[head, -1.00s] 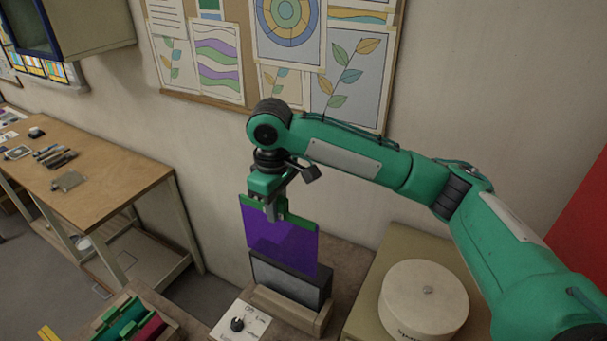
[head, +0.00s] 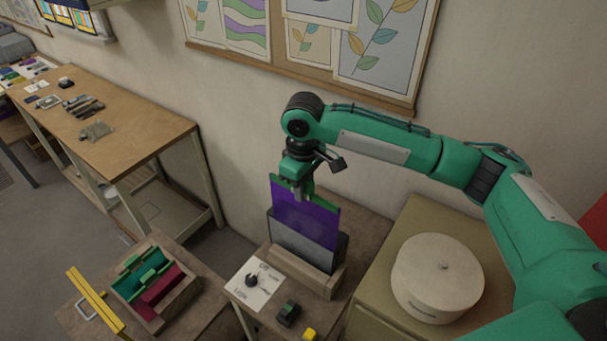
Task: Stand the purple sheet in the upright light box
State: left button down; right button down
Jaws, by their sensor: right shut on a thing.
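The purple sheet (head: 303,222) is a flat translucent pane with a green strip along its top edge. My right gripper (head: 302,193) is shut on that top edge and holds the sheet upright. The upright light box (head: 332,252) is a grey-black panel in a wooden base (head: 305,270). The sheet stands in front of the panel and overlaps it in the picture. The sheet's lower part is hard to separate from the grey face, so I cannot tell whether it touches the base. My left gripper is out of view.
A card with a dial (head: 252,281) and a small dark green block (head: 288,313) lie in front of the light box. A round white drum (head: 437,278) stands on the cabinet at right. A wooden rack with coloured sheets (head: 154,285) is at lower left. A wall is close behind.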

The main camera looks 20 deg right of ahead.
jog(key=b, duration=1)
send_over(306, 230)
jog(key=w, duration=0.1)
jog(key=f, duration=1)
jog(key=shift+a, duration=0.2)
notch_tip(306, 230, down, 5)
jog(key=shift+r+p, duration=0.2)
jog(key=shift+p, duration=0.1)
jog(key=shift+f, duration=0.8)
jog(key=shift+w+d+f, duration=0.1)
jog(key=shift+w+d, duration=0.05)
jog(key=shift+w, duration=0.05)
jog(key=shift+d+f+p, duration=0.1)
jog(key=shift+f+p, duration=0.1)
jog(key=shift+p, duration=0.15)
jog(key=c, duration=1)
grip_release()
jog(key=shift+s+d+f, duration=0.1)
jog(key=shift+f, duration=0.05)
jog(key=shift+c, duration=0.2)
jog(key=shift+o, duration=0.9)
jog(key=shift+c, duration=0.4)
